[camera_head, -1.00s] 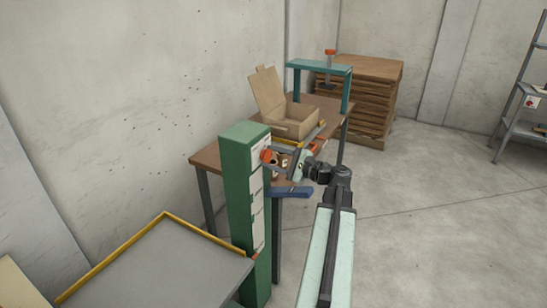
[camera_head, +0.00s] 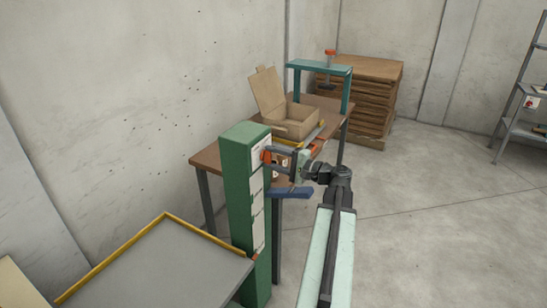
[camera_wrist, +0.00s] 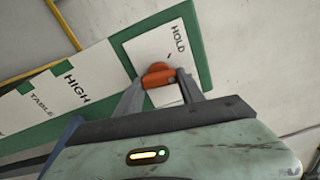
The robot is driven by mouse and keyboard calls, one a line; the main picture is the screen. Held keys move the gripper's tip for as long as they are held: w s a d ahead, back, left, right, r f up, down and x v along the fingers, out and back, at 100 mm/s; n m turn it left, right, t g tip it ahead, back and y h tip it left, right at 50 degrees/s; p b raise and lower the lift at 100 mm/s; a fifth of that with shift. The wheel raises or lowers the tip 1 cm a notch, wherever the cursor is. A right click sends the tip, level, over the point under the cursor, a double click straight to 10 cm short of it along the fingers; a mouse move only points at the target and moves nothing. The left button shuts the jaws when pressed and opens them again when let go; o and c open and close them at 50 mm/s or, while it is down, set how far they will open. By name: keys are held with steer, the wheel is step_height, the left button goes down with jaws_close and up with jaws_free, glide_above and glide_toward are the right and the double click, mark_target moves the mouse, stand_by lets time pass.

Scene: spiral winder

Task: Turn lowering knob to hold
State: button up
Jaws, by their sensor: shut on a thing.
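The orange lowering knob (camera_wrist: 158,74) sits on the white label plate (camera_wrist: 160,50) of the green column (camera_wrist: 192,22). The word HOLD and a black tick are printed beside it. My gripper (camera_wrist: 158,82) is shut on the knob, one finger on each side. In the head view, my gripper (camera_head: 270,160) reaches the column's right face near its top, with the knob (camera_head: 266,154) between its fingertips. HIGH and TABLE labels lie further left along the plate in the wrist view. The knob's exact pointing direction is unclear.
A blue bar (camera_head: 290,192) sticks out below my gripper. A brown table (camera_head: 205,160) with an open cardboard box (camera_head: 295,122) stands behind the column. A grey platform with a yellow edge (camera_head: 165,214) is at lower left.

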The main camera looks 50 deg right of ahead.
steer(key=shift+s+a+n, duration=0.1)
steer(key=shift+a+n, duration=0.05)
steer(key=shift+n, duration=4.75)
steer(key=o, duration=1.4)
steer(key=shift+r, duration=0.1)
steer(key=shift+c, duration=0.2)
steer(key=v, duration=0.8)
